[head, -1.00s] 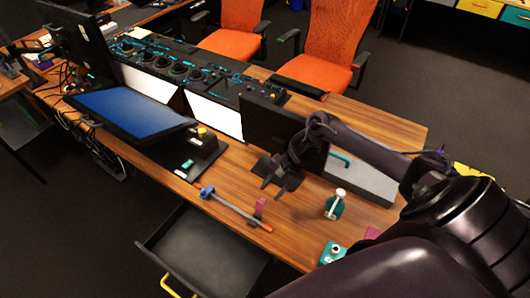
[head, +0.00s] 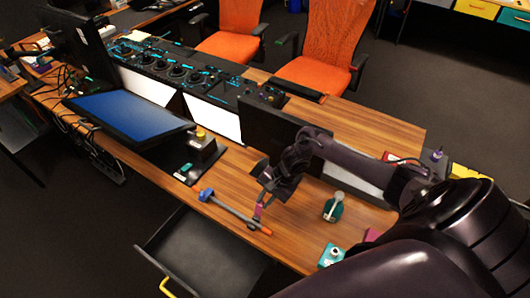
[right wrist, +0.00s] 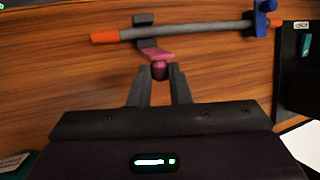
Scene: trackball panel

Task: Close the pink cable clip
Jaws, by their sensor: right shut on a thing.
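The pink cable clip (head: 257,212) sits at the grey cable (head: 235,212) near the cable's orange end. In the right wrist view its pink lever (right wrist: 155,55) sticks out from a dark grey bracket (right wrist: 148,22) toward me and ends in a round knob (right wrist: 159,71). My right gripper (head: 263,202) is at the clip; in the right wrist view its fingertips (right wrist: 160,73) are on either side of the knob, shut on it. The fingers partly hide the clip in the head view. My left gripper is not in view.
A blue clip (head: 206,194) holds the cable's other end. A teal-based device with a white handle (head: 333,208) and a teal box (head: 330,256) stand to the right. A dark monitor (head: 285,135) is behind my gripper. An open drawer (head: 205,250) lies below the table edge.

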